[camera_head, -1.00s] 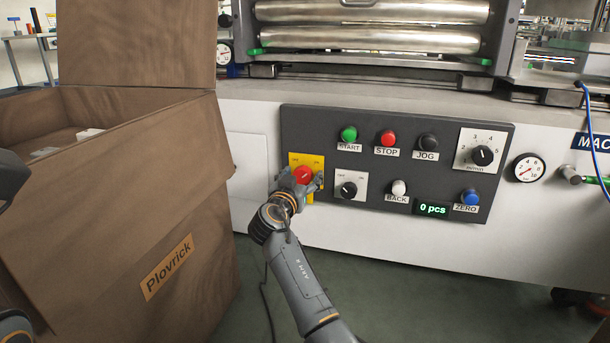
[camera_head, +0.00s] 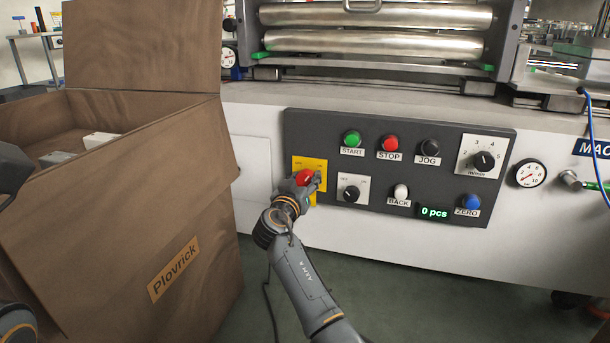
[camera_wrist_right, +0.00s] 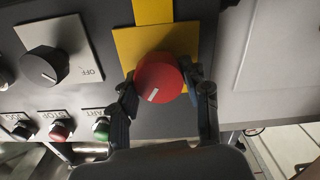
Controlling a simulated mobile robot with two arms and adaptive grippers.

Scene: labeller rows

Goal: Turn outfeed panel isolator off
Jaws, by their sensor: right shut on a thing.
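The isolator is a red rotary knob (camera_head: 305,177) on a yellow plate (camera_head: 322,166) at the left end of the dark control panel (camera_head: 380,205). My right gripper (camera_head: 307,182) is at the knob. In the right wrist view the red knob (camera_wrist_right: 159,78) sits between the two fingers of my right gripper (camera_wrist_right: 160,90), one on each side, and its white mark is tilted. The gripper is shut on the knob. The plate's lettering is too small to read in full. Only dark parts of my left arm show at the left edge; its gripper is out of view.
A black selector knob (camera_head: 351,192) on a white plate is just right of the isolator. Green START (camera_head: 352,139), red STOP (camera_head: 390,143) and other buttons are on the panel. A brown box (camera_head: 140,230) stands close on the left. Metal rollers (camera_head: 375,44) are above.

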